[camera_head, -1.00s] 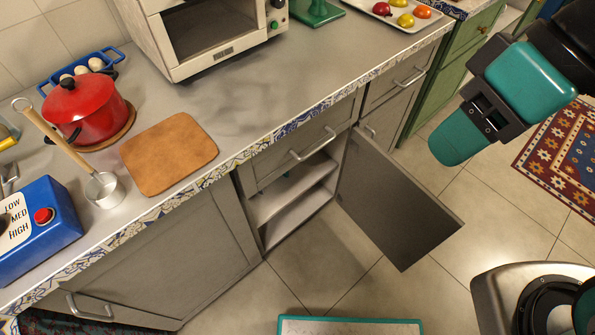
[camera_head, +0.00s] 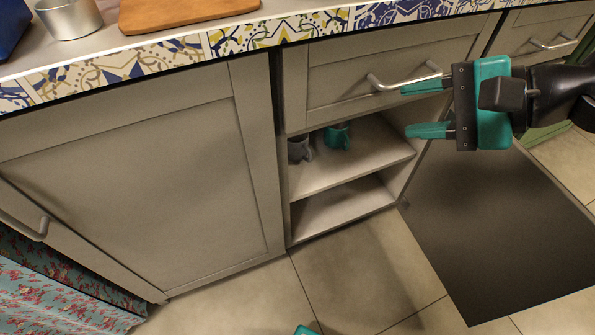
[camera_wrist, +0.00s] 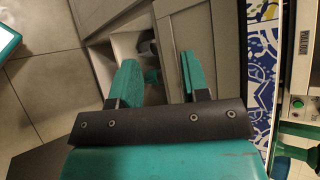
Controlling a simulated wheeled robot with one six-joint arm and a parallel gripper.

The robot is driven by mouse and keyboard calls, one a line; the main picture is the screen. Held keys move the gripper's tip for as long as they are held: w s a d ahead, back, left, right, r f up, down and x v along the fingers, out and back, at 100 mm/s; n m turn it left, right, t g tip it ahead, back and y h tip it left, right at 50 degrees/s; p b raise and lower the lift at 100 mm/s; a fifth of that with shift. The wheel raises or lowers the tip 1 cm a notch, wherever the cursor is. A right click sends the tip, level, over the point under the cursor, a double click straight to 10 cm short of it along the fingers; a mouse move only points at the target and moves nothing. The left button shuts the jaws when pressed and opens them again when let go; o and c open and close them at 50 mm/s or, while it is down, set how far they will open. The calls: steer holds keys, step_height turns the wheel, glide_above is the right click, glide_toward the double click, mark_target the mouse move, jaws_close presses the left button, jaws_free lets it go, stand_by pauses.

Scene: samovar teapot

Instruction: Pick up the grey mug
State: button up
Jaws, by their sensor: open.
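The grey mug (camera_head: 298,149) stands on the upper shelf of the open cabinet, near its left wall, partly in shadow. A teal mug (camera_head: 338,136) stands just right of it on the same shelf. My gripper (camera_head: 406,110) is open and empty, in front of the cabinet's right side beside the drawer handle, apart from both mugs and pointing left. In the wrist view my open fingers (camera_wrist: 159,62) point at the cabinet. A small dark grey shape between them, probably the grey mug, is hard to make out.
The drawer handle (camera_head: 404,77) sticks out above the opening. A cutting board (camera_head: 185,12) and a metal pot (camera_head: 68,18) are on the counter. The floor (camera_head: 345,275) before the cabinet is clear.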

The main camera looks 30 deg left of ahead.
steer(key=w+a+f+m+t+y+b, duration=0.1)
steer(key=w+f+m+b, duration=0.15)
steer(key=f+b, duration=0.3)
steer(key=w+a+f+m+y+b, duration=0.1)
steer(key=a+f+m+b, duration=0.2)
steer(key=f, duration=0.4)
steer(key=w+f+m+t+y+b, duration=0.1)
steer(key=w+f+m+y+b, duration=0.15)
steer(key=f+b, duration=0.35)
steer(key=m+t+p, duration=0.3)
steer(key=m+t, duration=0.1)
steer(key=m, duration=0.6)
glide_toward(311, 153)
steer(key=shift+y, duration=0.25)
steer(key=b+x, duration=0.4)
steer(key=shift+w+a+f, duration=0.15)
steer(key=shift+w+f, duration=0.05)
steer(key=shift+w, duration=0.1)
steer(key=shift+w+a+r, duration=0.1)
steer(key=shift+w+a, duration=0.1)
steer(key=shift+a, duration=0.3)
steer(key=b+x, duration=0.4)
steer(key=shift+s+a+f, duration=0.15)
steer(key=shift+a+f, duration=0.05)
steer(key=shift+f, duration=0.1)
steer(key=shift+a+r, duration=0.15)
steer(key=shift+a, duration=0.3)
jaws_close()
